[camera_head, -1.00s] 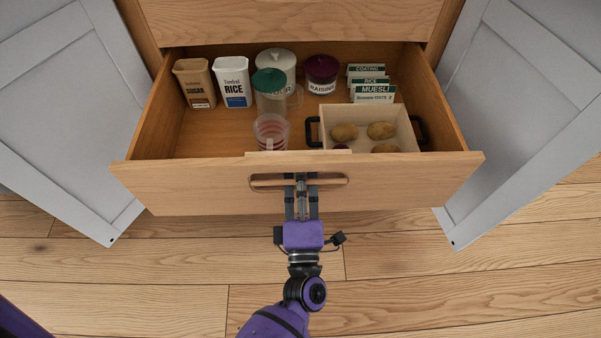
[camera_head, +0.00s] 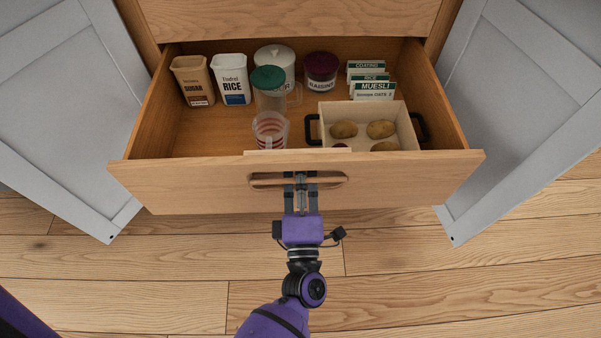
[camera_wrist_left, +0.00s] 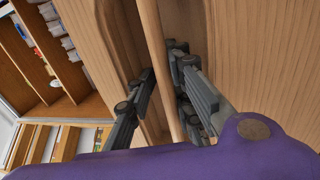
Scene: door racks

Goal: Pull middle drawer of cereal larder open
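The wooden middle drawer (camera_head: 200,185) is pulled far out of the cereal larder. A horizontal wooden bar handle (camera_head: 265,182) crosses a recess in its front. My left gripper (camera_head: 301,181) is at the middle of this handle. In the left wrist view, the fingers (camera_wrist_left: 164,72) stand on either side of the handle bar (camera_wrist_left: 153,35). A narrow gap shows between the left-hand finger and the bar, so the gripper looks open around it. Contact on the other side is unclear. My right gripper is out of view.
The drawer holds a sugar tin (camera_head: 194,82), a rice tin (camera_head: 231,80), jars, a measuring jug (camera_head: 270,131), boxes and a crate (camera_head: 348,113) of potatoes. Grey doors stand open at left (camera_head: 60,110) and right (camera_head: 530,110). Wooden floor (camera_head: 420,290) in front is clear.

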